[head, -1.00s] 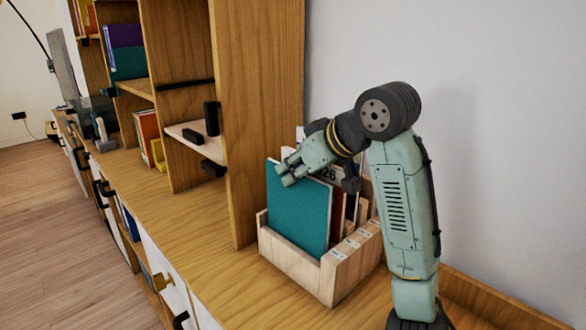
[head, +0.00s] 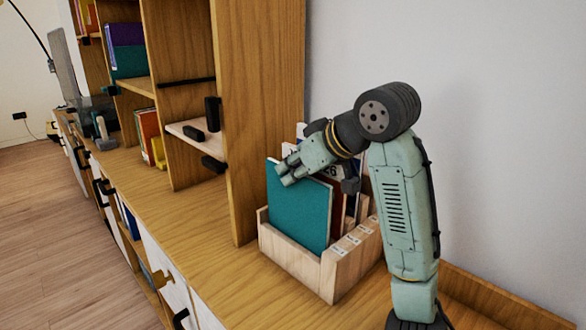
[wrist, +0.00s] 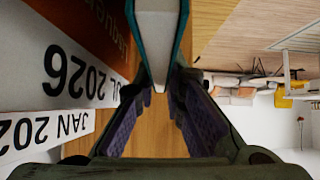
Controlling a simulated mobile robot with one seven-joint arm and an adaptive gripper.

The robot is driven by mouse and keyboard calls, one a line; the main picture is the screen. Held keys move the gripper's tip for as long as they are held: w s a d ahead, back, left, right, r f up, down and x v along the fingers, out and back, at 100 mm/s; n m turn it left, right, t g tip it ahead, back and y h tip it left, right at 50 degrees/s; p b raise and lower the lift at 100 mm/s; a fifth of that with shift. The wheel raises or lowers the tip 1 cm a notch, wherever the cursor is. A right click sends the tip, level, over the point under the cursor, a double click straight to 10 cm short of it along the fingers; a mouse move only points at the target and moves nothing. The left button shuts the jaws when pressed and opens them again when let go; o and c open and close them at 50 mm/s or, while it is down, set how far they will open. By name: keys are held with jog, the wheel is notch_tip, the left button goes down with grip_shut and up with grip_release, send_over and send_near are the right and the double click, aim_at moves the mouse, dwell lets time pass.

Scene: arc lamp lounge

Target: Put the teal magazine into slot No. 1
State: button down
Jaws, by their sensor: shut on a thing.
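The teal magazine (head: 297,212) stands nearly upright in the frontmost compartment of the wooden file box (head: 288,259). Its lower edge is hidden behind the box's front wall, so I cannot tell whether it touches the bottom. My gripper (head: 286,174) is shut on the magazine's upper edge near its top left corner. In the wrist view the magazine (wrist: 158,42) runs edge-on between the two purple-padded fingers. Small white labels (head: 338,251) line the box's right rim; their numbers are too small to read.
Other magazines, one red (head: 336,200) and some white with dates, stand in the compartments behind. A wooden shelf unit (head: 262,110) rises close to the left of the box. The wall is behind. The counter (head: 205,240) in front and left is clear.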

aim_at(316, 181)
jog(key=shift+w+f, duration=0.15)
jog(key=shift+f, duration=0.75)
jog(key=c, duration=1.6)
grip_release()
jog(key=shift+f, duration=0.1)
jog(key=v, duration=0.6)
jog(key=r+v, duration=0.1)
jog(key=v, duration=0.2)
jog(key=shift+w+a+r, duration=0.1)
jog(key=shift+a+r, duration=0.05)
jog(key=shift+a, duration=0.1)
